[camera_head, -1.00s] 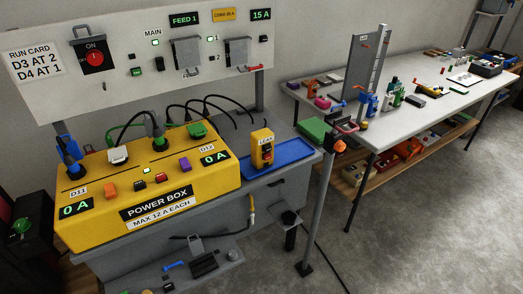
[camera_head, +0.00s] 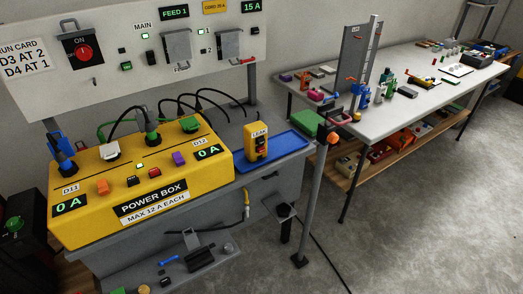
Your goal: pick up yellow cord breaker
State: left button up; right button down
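The yellow cord breaker (camera_head: 256,142) is a small yellow box labelled LEAK, with a dark face and a red button. It stands upright at the left end of a blue tray (camera_head: 290,145), just right of the yellow power box (camera_head: 110,210). No gripper shows near it. Neither of my grippers is in view.
The grey bench carries the power box with plugs and black cables. A white panel (camera_head: 110,82) with switches rises behind it. A grey post (camera_head: 314,190) stands at the bench's right front. A white table (camera_head: 425,95) with many small items stands right. The floor at right is clear.

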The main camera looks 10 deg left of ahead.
aim_at(253, 131)
jog(key=i+l, duration=0.85)
